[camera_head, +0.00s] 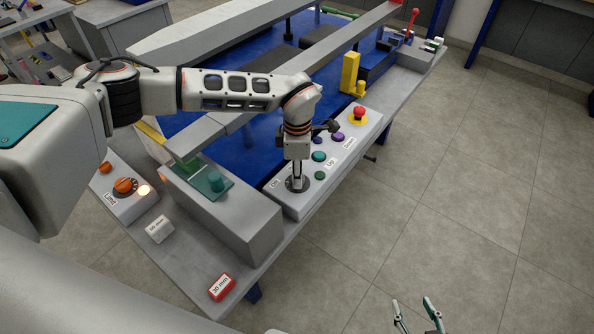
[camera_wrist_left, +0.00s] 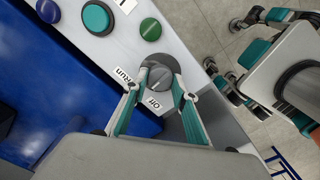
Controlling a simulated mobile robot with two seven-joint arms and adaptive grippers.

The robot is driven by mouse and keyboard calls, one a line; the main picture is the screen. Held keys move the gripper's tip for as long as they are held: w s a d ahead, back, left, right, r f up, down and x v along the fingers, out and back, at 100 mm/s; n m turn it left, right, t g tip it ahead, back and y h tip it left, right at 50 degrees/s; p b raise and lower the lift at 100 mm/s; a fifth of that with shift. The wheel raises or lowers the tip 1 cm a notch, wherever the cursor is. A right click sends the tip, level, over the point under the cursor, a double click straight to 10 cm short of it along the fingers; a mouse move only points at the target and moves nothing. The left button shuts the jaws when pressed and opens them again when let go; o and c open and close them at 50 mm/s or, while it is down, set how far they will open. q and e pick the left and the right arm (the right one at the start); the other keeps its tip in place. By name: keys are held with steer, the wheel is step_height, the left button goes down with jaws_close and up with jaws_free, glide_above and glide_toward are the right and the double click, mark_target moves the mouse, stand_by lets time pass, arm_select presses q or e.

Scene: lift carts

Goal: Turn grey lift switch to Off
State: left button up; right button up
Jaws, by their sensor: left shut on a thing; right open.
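The grey lift switch (camera_wrist_left: 159,80) is a round knob on a dark disc, with "Run" and "Off" labels beside it in the left wrist view. I cannot tell which label the knob points to. My left gripper (camera_wrist_left: 162,92) has its fingers closed on either side of the knob. In the head view this gripper (camera_head: 297,180) points straight down at the near end of the light grey control panel (camera_head: 328,181), hiding most of the switch. My right gripper (camera_head: 413,303) is open and empty over the floor at the bottom of the head view.
The panel also carries green and purple buttons (camera_head: 319,156) and a red emergency knob (camera_head: 359,112). A limit box (camera_head: 121,190) with orange knobs, a grey block (camera_head: 225,215) and a red "30 mm" block (camera_head: 221,287) are on the grey bench. The floor at right is clear.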

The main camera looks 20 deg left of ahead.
arm_select(q)
steer(key=n+p, duration=0.1)
steer(key=n, duration=0.4)
steer(key=shift+n, duration=0.3)
stand_by(0.4)
steer(key=o, duration=1.1)
step_height(320, 180, up, 12)
steer(key=shift+r, duration=0.1)
